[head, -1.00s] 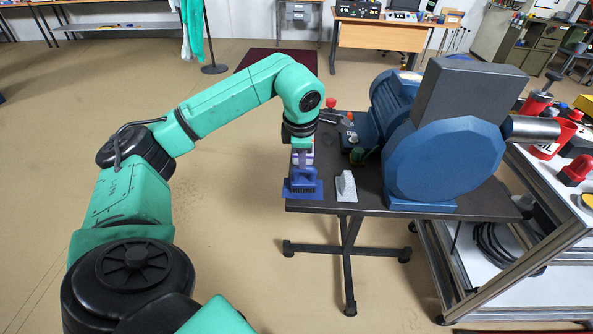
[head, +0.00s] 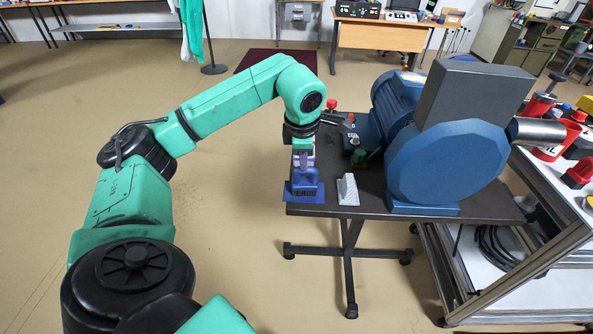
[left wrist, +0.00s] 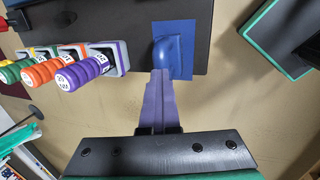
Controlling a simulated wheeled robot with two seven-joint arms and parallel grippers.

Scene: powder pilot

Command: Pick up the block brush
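The blue block brush (head: 307,181), with dark bristles below its body, is at the near left corner of the dark table, over a flat blue mat (head: 289,192). My left gripper (head: 304,163) reaches down onto its top. In the left wrist view, the purple fingers (left wrist: 160,76) are close together at the near end of the rounded brush (left wrist: 166,52) and appear shut on its handle. The blue mat (left wrist: 182,70) shows behind it. The fingers hide the gripped part. The brush seems slightly raised, but the gap is hard to see. My right gripper is not in view.
A cart (head: 545,200) is at the right.

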